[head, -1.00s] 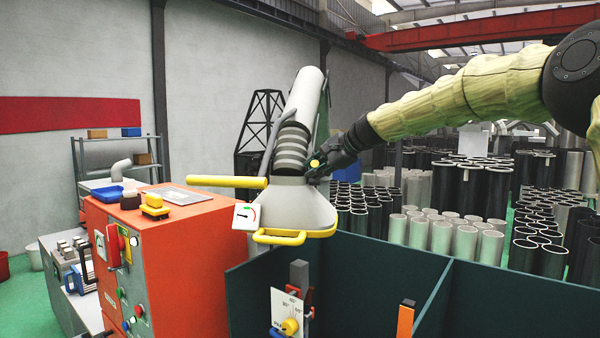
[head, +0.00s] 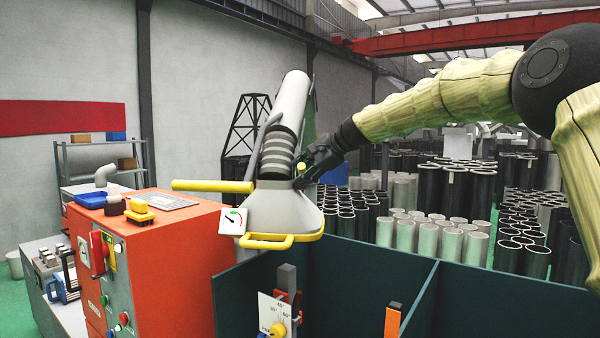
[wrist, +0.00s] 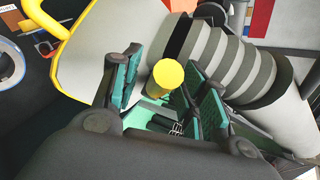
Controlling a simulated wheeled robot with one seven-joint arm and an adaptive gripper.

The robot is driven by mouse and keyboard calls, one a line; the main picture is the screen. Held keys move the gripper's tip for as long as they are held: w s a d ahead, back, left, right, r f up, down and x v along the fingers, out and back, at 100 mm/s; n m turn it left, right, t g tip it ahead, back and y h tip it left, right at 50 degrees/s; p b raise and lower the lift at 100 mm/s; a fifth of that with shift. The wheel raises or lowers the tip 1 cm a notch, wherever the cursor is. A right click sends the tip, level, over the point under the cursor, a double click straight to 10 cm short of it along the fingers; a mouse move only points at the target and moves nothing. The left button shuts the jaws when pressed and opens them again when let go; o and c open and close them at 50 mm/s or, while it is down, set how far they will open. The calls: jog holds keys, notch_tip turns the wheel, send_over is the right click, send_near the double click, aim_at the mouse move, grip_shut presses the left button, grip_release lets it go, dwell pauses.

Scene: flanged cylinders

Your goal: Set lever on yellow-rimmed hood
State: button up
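The grey hood (head: 268,206) has a yellow rim and yellow grab handle at its lower edge, and hangs from a ribbed grey duct. A lever with a round yellow knob (head: 301,166) is at the hood's right side, by the duct's base. In the wrist view the knob (wrist: 168,77) lies between my two fingers, with a gap appearing on each side. My gripper (head: 306,172) is open around the knob; its teal pads (wrist: 165,90) face each other. Most of the lever's stem is hidden behind the knob and fingers.
A yellow bar (head: 212,186) sticks out left of the hood, above a small gauge (head: 232,220). An orange cabinet (head: 170,255) stands at left. Dark teal partitions (head: 370,275) and a dial plate (head: 274,312) are below. Several pipes (head: 430,240) stand behind.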

jog(key=shift+r, duration=0.1)
jog(key=v, duration=1.2)
jog(key=shift+w, duration=0.1)
